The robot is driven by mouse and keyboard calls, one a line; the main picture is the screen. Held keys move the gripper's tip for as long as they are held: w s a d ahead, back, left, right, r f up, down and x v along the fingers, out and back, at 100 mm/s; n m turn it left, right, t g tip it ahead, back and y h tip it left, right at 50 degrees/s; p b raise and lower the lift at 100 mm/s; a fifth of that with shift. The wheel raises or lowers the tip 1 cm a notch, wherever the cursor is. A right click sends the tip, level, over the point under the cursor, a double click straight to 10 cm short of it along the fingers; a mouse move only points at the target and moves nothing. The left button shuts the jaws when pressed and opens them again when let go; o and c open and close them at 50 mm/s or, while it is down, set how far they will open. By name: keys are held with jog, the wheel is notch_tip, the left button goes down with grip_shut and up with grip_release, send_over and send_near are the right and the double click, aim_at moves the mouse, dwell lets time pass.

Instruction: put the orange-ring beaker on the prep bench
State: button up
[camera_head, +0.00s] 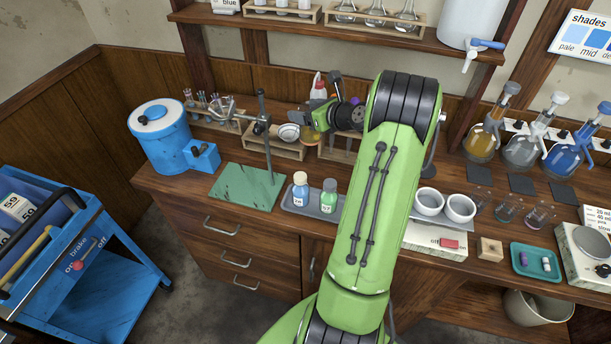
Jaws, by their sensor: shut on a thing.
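My gripper (309,127) is at the back of the long wooden bench (168,188), left of my green arm. It is small in the view and partly hidden by its own body. It is shut on a small orange-tinted thing, just above or in front of a wooden rack. I cannot tell whether this is the orange-ring beaker. Several small glass beakers (508,210) stand on the right part of the bench; no orange ring can be made out on them. No label shows which surface is the prep bench.
A green stand base (247,188) with a metal rod is left of my gripper, by a blue tank (160,138). Two bottles stand on a grey tray (293,206). White bowls (429,202) and a teal tray (536,261) are right. A shelf overhangs the back.

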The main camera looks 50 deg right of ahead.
jog(key=f+b, duration=0.3)
jog(key=f, duration=0.1)
jog(key=shift+w, duration=0.25)
notch_tip(320, 180, down, 10)
jog(key=b, duration=0.2)
jog(key=shift+b, duration=0.4)
jog(key=o, duration=1.2)
jog(key=shift+f, duration=0.1)
jog(key=shift+o, duration=0.2)
